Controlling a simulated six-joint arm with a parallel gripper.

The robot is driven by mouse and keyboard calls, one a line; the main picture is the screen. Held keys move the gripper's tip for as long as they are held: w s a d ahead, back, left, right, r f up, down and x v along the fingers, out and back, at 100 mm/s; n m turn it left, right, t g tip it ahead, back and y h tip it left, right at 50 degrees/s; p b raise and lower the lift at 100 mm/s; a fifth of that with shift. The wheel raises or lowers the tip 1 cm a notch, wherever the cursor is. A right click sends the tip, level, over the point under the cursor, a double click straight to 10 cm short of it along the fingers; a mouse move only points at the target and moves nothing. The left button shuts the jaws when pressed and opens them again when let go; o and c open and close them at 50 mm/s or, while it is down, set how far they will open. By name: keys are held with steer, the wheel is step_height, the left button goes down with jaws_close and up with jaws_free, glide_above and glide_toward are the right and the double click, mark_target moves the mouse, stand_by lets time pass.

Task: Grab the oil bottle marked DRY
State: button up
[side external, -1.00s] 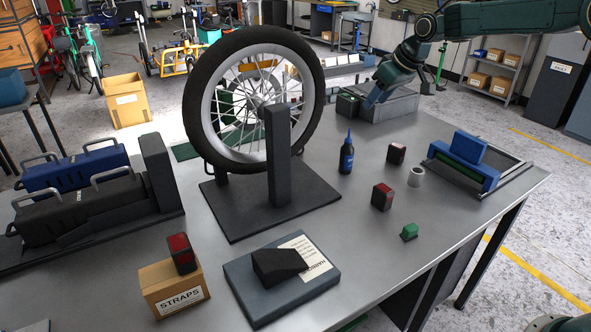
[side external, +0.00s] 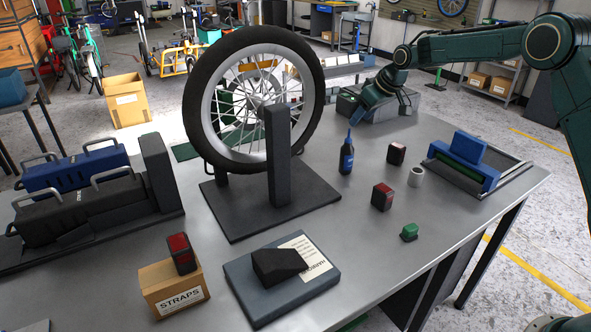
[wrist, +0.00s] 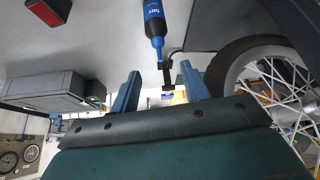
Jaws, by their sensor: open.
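The oil bottle (side external: 346,158) is dark with a blue label and a blue nozzle. It stands upright on the grey bench, right of the wheel stand.
The wheel (side external: 205,115) on its stand is close on the left. Red-fronted blocks (side external: 382,197) (side external: 396,154), a white cup (side external: 416,176) and a green piece (side external: 409,232) stand to the right. A grey case (side external: 345,104) is behind. The bench is clear just in front of the bottle.

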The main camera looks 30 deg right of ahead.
mark_target(349, 138)
steer(key=shift+x, duration=1.85)
steer(key=shift+x, duration=2.6)
steer(key=shift+d, duration=0.1)
steer(key=shift+c, duration=0.3)
jaws_close()
